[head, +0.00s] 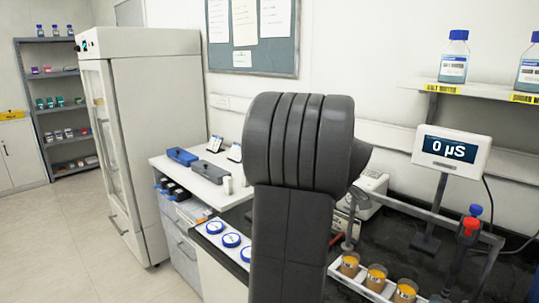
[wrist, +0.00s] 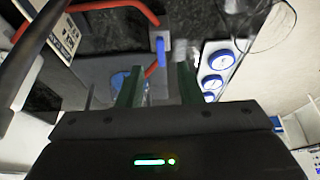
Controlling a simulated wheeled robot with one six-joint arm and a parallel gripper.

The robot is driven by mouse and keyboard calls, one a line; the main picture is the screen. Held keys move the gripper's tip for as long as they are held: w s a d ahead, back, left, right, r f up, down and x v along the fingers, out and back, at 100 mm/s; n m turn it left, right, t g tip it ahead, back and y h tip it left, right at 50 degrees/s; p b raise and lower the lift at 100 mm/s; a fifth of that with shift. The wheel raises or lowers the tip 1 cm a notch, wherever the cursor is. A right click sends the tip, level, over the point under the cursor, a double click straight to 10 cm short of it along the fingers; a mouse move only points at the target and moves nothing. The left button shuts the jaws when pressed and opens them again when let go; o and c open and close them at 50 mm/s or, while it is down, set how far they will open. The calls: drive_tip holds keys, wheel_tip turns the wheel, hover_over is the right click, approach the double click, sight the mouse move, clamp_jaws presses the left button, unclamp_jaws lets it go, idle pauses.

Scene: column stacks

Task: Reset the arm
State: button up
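My own dark arm (head: 300,190) stands upright in the middle of the head view and hides part of the bench. My gripper is not visible in the head view. In the wrist view, my gripper (wrist: 158,85) has two green fingers standing apart, with no held object clear between them. A bluish, see-through shape shows around the fingers, too blurred to name. A grey clamp-like piece with a blue tip (wrist: 160,48) shows just beyond the fingertips.
Blue-lidded jars (head: 231,240) stand left of my arm and show in the wrist view (wrist: 220,60). A display (head: 450,149) reads 0 µS. A red-orange bar (wrist: 112,8) curves near the gripper. Open floor (head: 90,250) lies left.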

drive_tip(key=x, duration=0.6)
drive_tip(key=shift+a+f, duration=0.1)
drive_tip(key=shift+f, duration=0.15)
drive_tip(key=shift+r, duration=0.1)
drive_tip(key=v, duration=1.3)
drive_tip(key=x, duration=1.3)
drive_tip(key=shift+s+a+r+m+t+h+p, duration=0.15)
drive_tip(key=shift+m+p, duration=0.2)
drive_tip(key=shift+m, duration=0.25)
drive_tip(key=shift+a+f+m+t+h+p, duration=0.15)
drive_tip(key=shift+m+p, duration=0.2)
drive_tip(key=shift+m, duration=0.25)
drive_tip(key=shift+a+m+h+p, duration=0.1)
drive_tip(key=shift+m+h+p, duration=0.7)
drive_tip(key=shift+m, duration=1)
drive_tip(key=shift+s, duration=0.1)
